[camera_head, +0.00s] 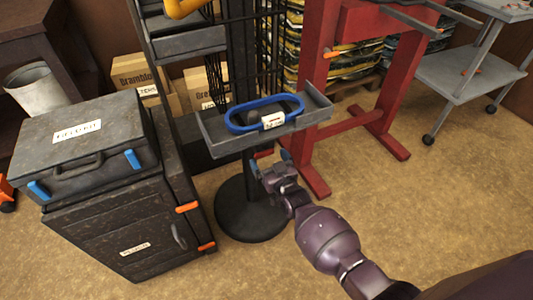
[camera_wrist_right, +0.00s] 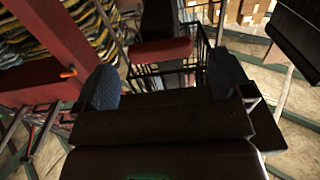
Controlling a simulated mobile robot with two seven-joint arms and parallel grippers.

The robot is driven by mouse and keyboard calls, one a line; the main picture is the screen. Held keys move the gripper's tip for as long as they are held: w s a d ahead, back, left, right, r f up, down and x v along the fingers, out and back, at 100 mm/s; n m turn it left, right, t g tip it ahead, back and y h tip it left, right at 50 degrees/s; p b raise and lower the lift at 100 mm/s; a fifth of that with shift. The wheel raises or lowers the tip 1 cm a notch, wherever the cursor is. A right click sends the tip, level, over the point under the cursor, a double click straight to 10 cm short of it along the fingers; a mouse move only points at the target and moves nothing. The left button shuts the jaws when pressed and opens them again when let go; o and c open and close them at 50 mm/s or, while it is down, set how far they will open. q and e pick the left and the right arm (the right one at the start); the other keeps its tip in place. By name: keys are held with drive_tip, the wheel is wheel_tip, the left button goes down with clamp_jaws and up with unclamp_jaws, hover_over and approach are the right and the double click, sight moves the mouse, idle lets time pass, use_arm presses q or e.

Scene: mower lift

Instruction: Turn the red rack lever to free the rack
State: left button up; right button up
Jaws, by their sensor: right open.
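The red rack lever (camera_head: 263,154) shows as a small red piece under the grey tray, mostly hidden by the tray and my gripper. In the right wrist view the red lever (camera_wrist_right: 160,51) is a rounded red bar, just beyond and between my fingertips. My right gripper (camera_head: 270,162) is open below the tray, with its blue fingertips apart and nothing held; it also shows in the right wrist view (camera_wrist_right: 164,82). I cannot tell whether it touches the lever. The rack (camera_head: 239,90) is a dark upright stand on a round black base. My left gripper is not in view.
A red frame (camera_head: 315,95) stands close on the right. A dark cabinet (camera_head: 130,225) with a grey case (camera_head: 85,145) stands on the left. The front floor is clear.

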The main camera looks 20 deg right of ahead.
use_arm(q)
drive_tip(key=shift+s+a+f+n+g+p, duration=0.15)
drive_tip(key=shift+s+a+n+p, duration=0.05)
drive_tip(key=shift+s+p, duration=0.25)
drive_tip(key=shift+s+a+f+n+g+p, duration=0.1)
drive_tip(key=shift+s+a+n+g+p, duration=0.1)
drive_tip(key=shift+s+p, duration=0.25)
use_arm(e)
drive_tip(key=s, duration=0.7)
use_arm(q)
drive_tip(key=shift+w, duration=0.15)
use_arm(e)
drive_tip(key=shift+s+d, duration=0.1)
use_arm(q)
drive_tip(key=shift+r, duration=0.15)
